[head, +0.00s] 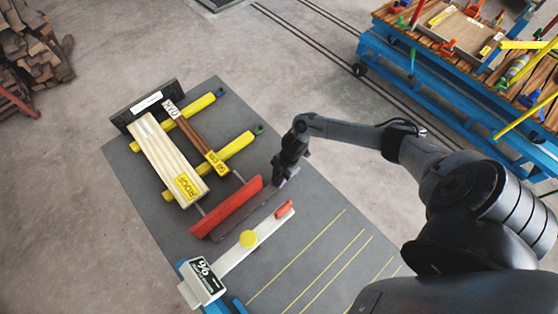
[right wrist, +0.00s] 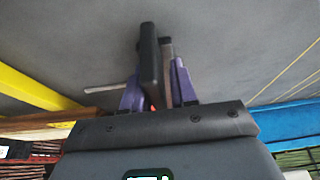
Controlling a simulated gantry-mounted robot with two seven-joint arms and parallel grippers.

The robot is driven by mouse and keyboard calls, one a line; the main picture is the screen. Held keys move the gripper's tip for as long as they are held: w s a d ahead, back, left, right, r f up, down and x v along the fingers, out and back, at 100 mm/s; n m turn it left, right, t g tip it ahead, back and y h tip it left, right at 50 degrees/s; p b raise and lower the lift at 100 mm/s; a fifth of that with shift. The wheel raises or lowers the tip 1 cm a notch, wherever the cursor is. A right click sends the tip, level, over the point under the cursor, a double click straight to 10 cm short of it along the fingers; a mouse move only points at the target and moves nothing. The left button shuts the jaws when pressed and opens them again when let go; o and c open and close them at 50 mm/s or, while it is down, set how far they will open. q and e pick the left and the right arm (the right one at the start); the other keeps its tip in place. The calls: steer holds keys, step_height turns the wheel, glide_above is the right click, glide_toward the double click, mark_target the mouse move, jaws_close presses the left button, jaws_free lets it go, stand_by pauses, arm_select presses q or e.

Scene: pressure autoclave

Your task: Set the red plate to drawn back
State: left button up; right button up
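The red plate (head: 228,207) is a long upright board standing on the grey mat. Two thin rods join it to the pale wooden block labelled ROOF (head: 168,160) and the parts beside it, with a gap between. My right gripper (head: 282,182) is low by the plate's far right end. In the right wrist view its two purple fingers (right wrist: 155,80) are apart, with a dark upright piece (right wrist: 149,55) and a thin grey bar between them. A little red shows low between the fingers. I cannot tell whether the fingers touch anything. My left gripper is not in view.
A white bar with a yellow knob (head: 248,239) and a percent sign plate (head: 203,280) lies just in front of the red plate. A blue cart with tools (head: 450,75) stands at upper right.

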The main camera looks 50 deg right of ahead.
steer(key=shift+o, duration=1)
steer(key=shift+s, duration=0.15)
steer(key=shift+d+r, duration=0.15)
steer(key=shift+r, duration=0.2)
steer(key=v, duration=0.8)
steer(key=shift+d+r, duration=0.1)
steer(key=shift+r, duration=0.25)
steer(key=shift+s+d+r, duration=0.1)
steer(key=shift+d+r, duration=0.15)
steer(key=shift+r, duration=0.35)
